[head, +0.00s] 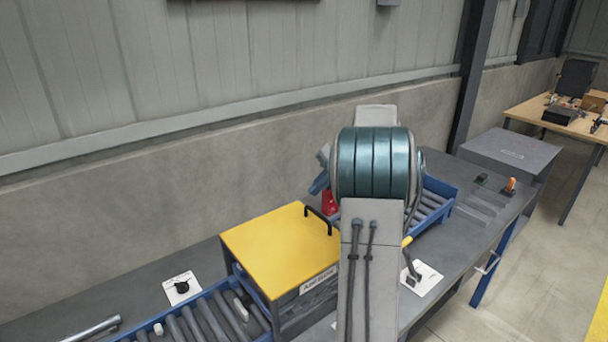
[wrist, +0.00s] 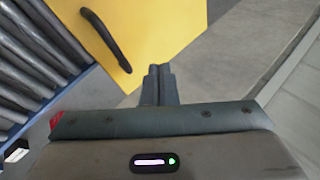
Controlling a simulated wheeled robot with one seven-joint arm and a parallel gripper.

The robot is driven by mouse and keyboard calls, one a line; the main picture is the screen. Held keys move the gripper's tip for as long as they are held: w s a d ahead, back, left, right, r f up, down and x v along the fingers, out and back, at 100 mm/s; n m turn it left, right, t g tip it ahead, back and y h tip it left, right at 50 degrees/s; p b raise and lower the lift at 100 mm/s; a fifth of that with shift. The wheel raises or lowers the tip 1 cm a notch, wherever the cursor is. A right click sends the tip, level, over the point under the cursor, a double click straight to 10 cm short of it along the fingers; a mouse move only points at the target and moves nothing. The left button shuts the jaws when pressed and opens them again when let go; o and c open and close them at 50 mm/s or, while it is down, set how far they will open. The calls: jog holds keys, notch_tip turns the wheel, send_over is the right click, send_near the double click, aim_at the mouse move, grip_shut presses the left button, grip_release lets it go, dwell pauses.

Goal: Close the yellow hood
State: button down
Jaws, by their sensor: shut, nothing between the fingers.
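The yellow hood (head: 275,244) lies flat, or nearly so, over a dark box (head: 305,305) with a white label on its front. I see no clear gap under the hood. Its black bar handle (head: 321,220) is near the right end of its top. In the wrist view, the hood (wrist: 165,30) and its handle (wrist: 107,40) fill the upper middle. My gripper (wrist: 159,70) is shut and empty, its fingertips just below the hood's nearest corner in that picture. I cannot tell whether they touch it. In the head view my arm hides the gripper.
Blue-framed roller conveyors lie left (head: 205,320) and right (head: 437,200) of the box. Rollers (wrist: 35,50) also show in the wrist view. A black knob on a white plate (head: 182,287) sits left. A grey box (head: 510,155) stands at the bench's far end. A wall runs behind.

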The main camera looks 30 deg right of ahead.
jog(key=shift+y, duration=0.6)
jog(key=d+f, duration=0.1)
jog(key=f+b, duration=0.1)
jog(key=f, duration=0.1)
jog(key=d+f, duration=0.1)
jog(key=f, duration=0.1)
jog(key=shift+w+d+f, duration=0.25)
jog(key=shift+d, duration=0.05)
jog(key=shift+d+f+b, duration=0.25)
jog(key=shift+f+b, duration=0.1)
jog(key=shift+f, duration=0.55)
jog(key=w+d+p+v, duration=0.1)
jog(key=p+v, duration=0.1)
jog(key=v, duration=1)
jog(key=shift+d, duration=0.3)
